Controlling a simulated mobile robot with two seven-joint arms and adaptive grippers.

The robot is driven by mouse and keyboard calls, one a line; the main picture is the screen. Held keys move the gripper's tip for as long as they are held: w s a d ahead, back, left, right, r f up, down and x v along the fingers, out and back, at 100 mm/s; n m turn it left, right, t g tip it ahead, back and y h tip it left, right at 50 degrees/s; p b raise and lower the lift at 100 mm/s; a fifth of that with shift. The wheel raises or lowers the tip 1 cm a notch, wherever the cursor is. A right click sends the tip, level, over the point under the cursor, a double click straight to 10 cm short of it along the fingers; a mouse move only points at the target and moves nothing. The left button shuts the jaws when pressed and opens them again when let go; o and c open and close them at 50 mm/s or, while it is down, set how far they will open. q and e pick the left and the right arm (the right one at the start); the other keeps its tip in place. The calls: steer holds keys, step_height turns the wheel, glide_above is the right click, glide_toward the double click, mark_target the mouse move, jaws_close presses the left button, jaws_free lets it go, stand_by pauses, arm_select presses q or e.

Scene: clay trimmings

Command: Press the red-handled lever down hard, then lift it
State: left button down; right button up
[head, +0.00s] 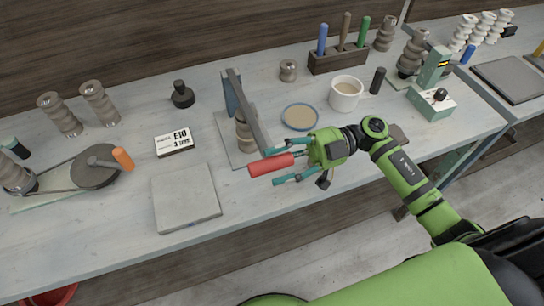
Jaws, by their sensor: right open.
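The red handle (268,166) sits at the near end of a grey lever bar (248,108). The bar runs back to a blue-grey upright post (230,98) on a pale base plate (226,128). Ribbed clay-coloured pieces (243,132) stand under the bar, partly hidden by it. My right gripper (278,166) is open, with its two teal fingers on either side of the handle in the picture. I cannot tell whether the fingers touch the handle. The handle's right end is close to the gripper's palm. My left gripper is not in view.
A saucer (300,117) and a mug (345,94) stand right of the lever. A grey slab (186,197) and a white card (175,142) lie to its left. A tool block (338,58) stands behind. The table's front edge runs below the handle.

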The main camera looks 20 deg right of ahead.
steer(key=shift+w+a, duration=0.1)
steer(key=shift+a, duration=0.5)
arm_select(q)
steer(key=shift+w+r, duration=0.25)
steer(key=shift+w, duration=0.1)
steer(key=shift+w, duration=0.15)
arm_select(e)
jaws_close()
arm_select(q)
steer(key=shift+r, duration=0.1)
